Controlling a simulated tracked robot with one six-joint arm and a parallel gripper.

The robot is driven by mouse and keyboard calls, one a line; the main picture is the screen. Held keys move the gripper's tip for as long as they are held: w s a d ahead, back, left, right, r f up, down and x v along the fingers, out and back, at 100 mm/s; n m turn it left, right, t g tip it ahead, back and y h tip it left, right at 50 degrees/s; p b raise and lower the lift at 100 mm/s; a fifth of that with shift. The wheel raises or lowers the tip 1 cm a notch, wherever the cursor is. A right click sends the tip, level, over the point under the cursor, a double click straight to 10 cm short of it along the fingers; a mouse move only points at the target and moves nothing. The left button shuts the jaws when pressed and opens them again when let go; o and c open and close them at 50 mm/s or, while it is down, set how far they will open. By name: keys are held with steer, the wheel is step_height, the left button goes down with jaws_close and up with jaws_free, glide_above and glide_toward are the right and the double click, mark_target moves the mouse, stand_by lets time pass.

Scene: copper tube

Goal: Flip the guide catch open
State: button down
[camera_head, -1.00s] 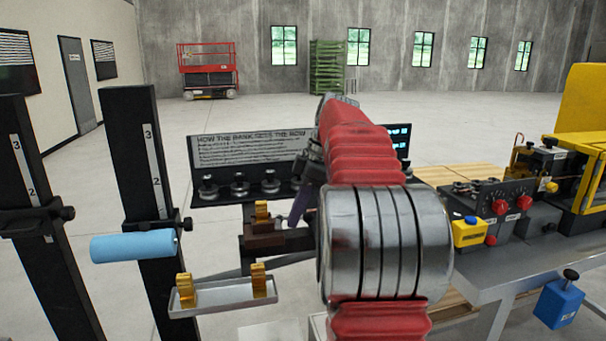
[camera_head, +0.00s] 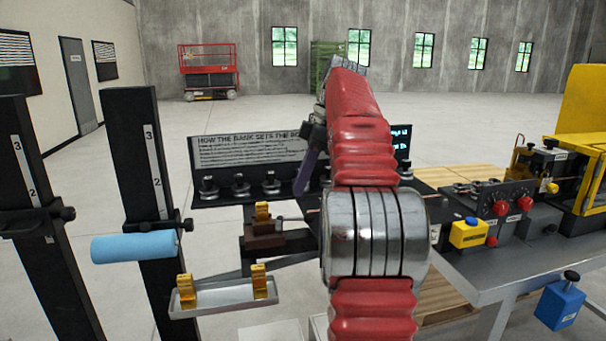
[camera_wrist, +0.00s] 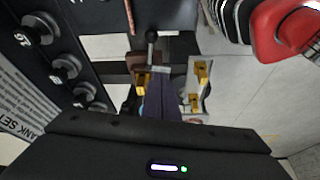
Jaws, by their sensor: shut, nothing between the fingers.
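The guide appears as a brown block (camera_head: 264,235) with a yellow upright piece (camera_head: 262,212), on a dark stand left of my arm. In the wrist view, a dark ball-ended lever (camera_wrist: 152,38) stands beside a short grey bar (camera_wrist: 158,70) near the yellow piece (camera_wrist: 141,82); I cannot tell for certain which part is the catch. My gripper (camera_head: 300,191) is purple-fingered, shut and empty, up and right of the block. In the wrist view my gripper (camera_wrist: 164,84) points towards the bar and yellow piece, hiding part of the block; contact is unclear.
A silver tray (camera_head: 225,293) with two yellow supports sits front left. A blue roller (camera_head: 135,247) sticks out from a black post. A weight rack with a sign (camera_head: 250,148) stands behind. The bench with yellow and red controls (camera_head: 468,232) is at right. A copper tube (camera_wrist: 129,14) shows in the wrist view.

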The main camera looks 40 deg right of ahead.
steer(key=shift+w+d+r, duration=0.1)
steer(key=shift+d+r, duration=0.1)
steer(key=shift+r, duration=0.3)
steer(key=shift+d+r, duration=0.15)
steer(key=shift+r, duration=0.3)
steer(key=shift+a, duration=0.1)
steer(key=s+a+f+m+h, duration=0.1)
steer(key=s+a+f+m, duration=0.15)
steer(key=a, duration=0.85)
steer(key=s+a+f+m+h, duration=0.1)
steer(key=a+m, duration=0.2)
steer(key=a, duration=0.7)
steer(key=s+a+f+m+t+h, duration=0.1)
steer(key=s+a+f+m+t, duration=0.2)
steer(key=s+a+f, duration=1)
step_height(320, 180, down, 4)
steer(key=shift+s+f+m, duration=0.2)
steer(key=shift+s+m, duration=0.55)
steer(key=shift+s, duration=0.35)
